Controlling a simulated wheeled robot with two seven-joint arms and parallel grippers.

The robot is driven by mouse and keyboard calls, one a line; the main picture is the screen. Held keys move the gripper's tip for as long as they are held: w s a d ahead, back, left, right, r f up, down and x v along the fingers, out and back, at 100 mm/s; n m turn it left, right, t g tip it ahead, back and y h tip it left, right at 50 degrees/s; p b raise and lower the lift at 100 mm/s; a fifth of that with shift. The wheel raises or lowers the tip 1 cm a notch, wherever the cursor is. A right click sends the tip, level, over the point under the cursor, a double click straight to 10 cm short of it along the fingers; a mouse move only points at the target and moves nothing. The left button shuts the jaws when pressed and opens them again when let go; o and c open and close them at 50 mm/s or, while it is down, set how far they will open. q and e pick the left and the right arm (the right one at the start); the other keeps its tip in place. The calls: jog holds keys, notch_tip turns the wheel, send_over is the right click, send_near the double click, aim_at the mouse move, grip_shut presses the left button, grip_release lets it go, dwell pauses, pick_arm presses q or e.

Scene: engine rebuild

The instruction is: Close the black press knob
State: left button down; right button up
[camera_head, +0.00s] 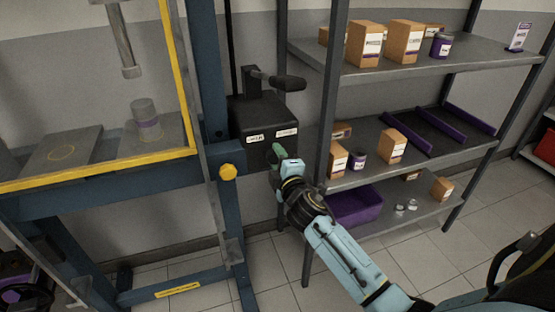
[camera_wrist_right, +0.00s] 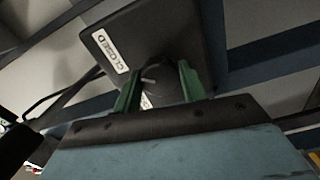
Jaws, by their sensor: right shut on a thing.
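The black press knob (camera_wrist_right: 160,80) is round with a pale mark. It sits on the face of a black box that carries a white "CLOSED" label (camera_wrist_right: 110,50) in the right wrist view. In the head view the black press box (camera_head: 263,120) is mounted beside the blue press frame, with two white labels. My right gripper (camera_wrist_right: 158,88) has its green fingers on both sides of the knob and is shut on it. It also shows in the head view at the box's lower front (camera_head: 277,156), where the knob is hidden. My left gripper is not in view.
The blue press frame (camera_head: 205,70) with its yellow-edged guard (camera_head: 178,60) stands to the left. A grey shelf rack (camera_head: 430,68) with cardboard boxes, cans and a purple bin (camera_head: 353,207) stands close to the right of my arm. A black lever (camera_head: 288,82) sticks out above the box.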

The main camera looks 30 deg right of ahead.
jog(key=o, duration=1)
jog(key=shift+c, duration=0.2)
jog(key=shift+s, duration=0.15)
jog(key=shift+s+a, duration=0.15)
jog(key=shift+s, duration=0.1)
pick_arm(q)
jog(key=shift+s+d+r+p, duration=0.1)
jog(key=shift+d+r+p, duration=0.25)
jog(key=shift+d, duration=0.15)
pick_arm(e)
jog(key=v, duration=1.2)
jog(key=shift+s, duration=0.3)
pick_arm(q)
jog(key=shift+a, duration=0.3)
pick_arm(e)
jog(key=shift+a, duration=0.1)
